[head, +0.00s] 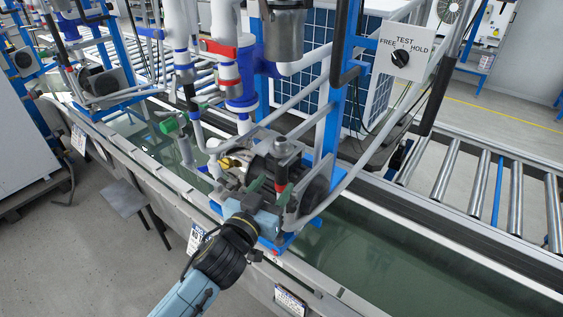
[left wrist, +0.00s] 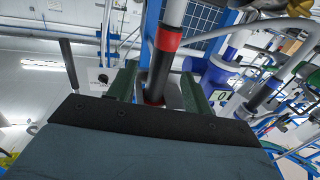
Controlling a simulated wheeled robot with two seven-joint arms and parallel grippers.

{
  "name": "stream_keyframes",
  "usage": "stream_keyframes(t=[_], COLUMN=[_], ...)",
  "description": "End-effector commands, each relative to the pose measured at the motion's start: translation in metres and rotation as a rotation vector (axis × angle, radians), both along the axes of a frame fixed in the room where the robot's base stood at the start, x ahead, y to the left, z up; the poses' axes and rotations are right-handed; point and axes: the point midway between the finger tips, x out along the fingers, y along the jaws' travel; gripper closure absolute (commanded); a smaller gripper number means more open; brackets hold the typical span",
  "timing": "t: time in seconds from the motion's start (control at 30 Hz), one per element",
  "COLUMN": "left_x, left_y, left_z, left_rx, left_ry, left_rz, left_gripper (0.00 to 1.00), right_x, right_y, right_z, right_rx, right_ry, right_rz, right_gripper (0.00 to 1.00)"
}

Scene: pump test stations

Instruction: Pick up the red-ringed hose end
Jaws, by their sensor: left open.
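The red-ringed hose end (head: 281,188) is a dark upright piece with a red ring, on the pump station in the middle of the head view. In the left wrist view the dark hose end (left wrist: 161,68) hangs between my fingers, with one red band above and another low near the palm. My left gripper (head: 268,187) reaches in from below with its green fingers apart. It is open, with one finger on each side of the hose end. I cannot tell whether either finger touches it. My right gripper is not in view.
A motor pump (head: 262,167) and white pipes crowd close around the gripper. A blue post (head: 333,95) stands behind. A TEST sign with a knob (head: 400,58) is at upper right. A green-floored trough (head: 385,250) and a roller conveyor (head: 480,185) lie to the right.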

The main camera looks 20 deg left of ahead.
Motion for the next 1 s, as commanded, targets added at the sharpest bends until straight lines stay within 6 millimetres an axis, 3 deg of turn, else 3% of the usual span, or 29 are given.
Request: stream_keyframes(t=[0.4, 0.7, 1.0], left_x=[0.048, 0.052, 0.052], left_y=[-0.005, -0.006, -0.006], left_z=[-0.004, -0.005, -0.005], left_rx=[0.0, 0.0, 0.0], left_ry=[-0.001, 0.001, 0.001], left_rz=[-0.001, 0.0, 0.0], left_gripper=[0.49, 0.49, 0.87], right_x=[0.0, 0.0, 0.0], right_y=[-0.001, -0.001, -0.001], right_z=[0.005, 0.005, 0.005], right_rx=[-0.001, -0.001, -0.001], right_ry=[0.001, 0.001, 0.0], right_rz=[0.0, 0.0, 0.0], right_gripper=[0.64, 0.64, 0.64])
